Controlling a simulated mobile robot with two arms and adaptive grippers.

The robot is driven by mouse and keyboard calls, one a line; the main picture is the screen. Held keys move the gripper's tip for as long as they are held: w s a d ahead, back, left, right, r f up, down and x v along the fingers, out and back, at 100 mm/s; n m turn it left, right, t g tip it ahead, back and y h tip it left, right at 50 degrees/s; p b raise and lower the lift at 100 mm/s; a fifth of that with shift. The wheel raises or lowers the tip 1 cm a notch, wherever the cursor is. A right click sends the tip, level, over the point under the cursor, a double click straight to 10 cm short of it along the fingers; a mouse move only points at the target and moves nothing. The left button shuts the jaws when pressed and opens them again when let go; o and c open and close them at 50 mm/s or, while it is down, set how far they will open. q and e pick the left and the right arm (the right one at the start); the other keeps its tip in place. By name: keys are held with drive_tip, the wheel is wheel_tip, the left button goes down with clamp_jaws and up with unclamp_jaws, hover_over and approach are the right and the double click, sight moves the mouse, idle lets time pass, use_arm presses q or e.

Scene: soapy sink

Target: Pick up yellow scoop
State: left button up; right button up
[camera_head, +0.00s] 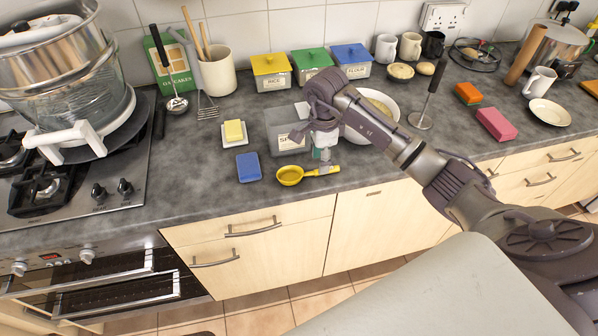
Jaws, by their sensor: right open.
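The yellow scoop (290,176) lies on the dark grey counter near its front edge. Its round bowl is at the left and its handle points right. My right gripper (322,164) hangs over the handle end with its fingers pointing down. The fingertips are close to the handle, but I cannot tell whether they touch it. The gripper is open. My left gripper is not in view.
A blue sponge (248,167) and a butter dish (235,141) lie left of the scoop. A clear container (284,134) stands just behind it, and a white bowl (383,98) is behind my right arm. The counter's front edge is close.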

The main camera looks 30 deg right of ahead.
drive_tip(key=f, duration=0.1)
drive_tip(key=f+p, duration=0.1)
drive_tip(key=f, duration=0.1)
drive_tip(key=shift+w+f, duration=0.2)
drive_tip(key=shift+f, duration=0.35)
clamp_jaws()
drive_tip(key=shift+w+r, duration=0.1)
drive_tip(key=shift+r, duration=0.5)
wheel_tip(320, 180, up, 3)
drive_tip(key=shift+f+b, duration=0.15)
drive_tip(key=shift+b, duration=0.8)
drive_tip(key=s+d+r+b, duration=0.4)
drive_tip(key=s+d+r, duration=0.3)
drive_tip(key=d, duration=0.2)
drive_tip(key=shift+s, duration=0.3)
